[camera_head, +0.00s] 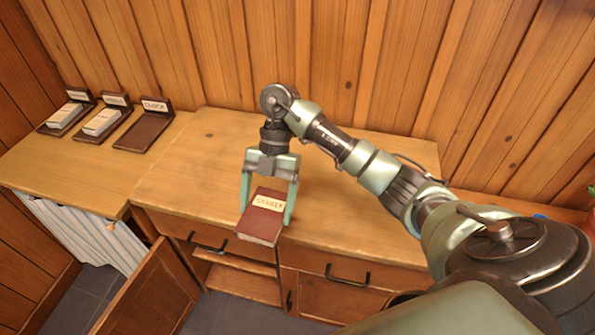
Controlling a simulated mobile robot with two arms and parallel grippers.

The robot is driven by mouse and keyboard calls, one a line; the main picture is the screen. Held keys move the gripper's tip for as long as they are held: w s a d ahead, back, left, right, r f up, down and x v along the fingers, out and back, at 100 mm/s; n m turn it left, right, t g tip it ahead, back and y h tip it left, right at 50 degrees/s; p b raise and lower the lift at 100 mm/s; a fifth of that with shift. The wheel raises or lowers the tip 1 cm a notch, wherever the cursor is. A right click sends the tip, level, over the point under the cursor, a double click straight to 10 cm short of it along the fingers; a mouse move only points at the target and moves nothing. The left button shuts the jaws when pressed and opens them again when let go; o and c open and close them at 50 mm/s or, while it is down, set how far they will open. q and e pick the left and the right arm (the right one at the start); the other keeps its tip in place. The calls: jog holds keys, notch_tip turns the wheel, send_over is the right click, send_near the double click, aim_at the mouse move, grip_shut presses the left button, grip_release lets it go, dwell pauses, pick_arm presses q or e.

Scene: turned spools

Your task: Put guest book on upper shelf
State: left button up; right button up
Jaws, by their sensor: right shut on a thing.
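A dark red book (262,222) with a cream label is held in my right gripper (267,196). The label's lettering is too small to read surely. The gripper's pale green fingers are on either side of the book, which hangs at the front edge of the wooden counter (350,212). Below the counter, an open cabinet compartment shows an upper shelf (235,264) and a lower space (245,284); the book and the counter partly cover the compartment's top. My left gripper is not in view.
The cabinet door (150,295) stands open at the left of the compartment. A closed cabinet front with dark handle (347,276) is on the right. Several dark labelled stands are on the left counter; one stand (143,132) is empty. The counter's middle is clear.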

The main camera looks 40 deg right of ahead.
aim_at(265, 197)
jog(key=w+n+h, duration=0.1)
jog(key=n, duration=0.1)
jog(key=w+d+n+g+h+b, duration=0.1)
jog(key=n, duration=0.2)
jog(key=w+n+g+h, duration=0.1)
jog(key=n, duration=0.1)
jog(key=shift+w+d+r+h, duration=0.25)
jog(key=shift+w+r+h, duration=0.05)
jog(key=shift+w+r, duration=0.1)
jog(key=w+d+r+n+t+h+b, duration=0.2)
jog(key=w+d+r+n+t+b, duration=0.15)
jog(key=d+n, duration=0.5)
jog(key=w+d+r+n+t+h+b, duration=0.2)
jog(key=d+r+n+t+b, duration=0.3)
jog(key=n, duration=0.7)
jog(key=w+d+r+n+t+h+b, duration=0.1)
jog(key=w+d+r+n+t+h, duration=0.1)
jog(key=d+n, duration=0.75)
jog(key=f, duration=1.2)
jog(key=a+f, duration=0.1)
jog(key=f, duration=0.6)
jog(key=shift+w+f, duration=0.1)
jog(key=shift+w, duration=0.1)
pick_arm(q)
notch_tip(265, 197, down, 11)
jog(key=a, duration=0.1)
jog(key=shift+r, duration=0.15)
pick_arm(e)
jog(key=o, duration=1.5)
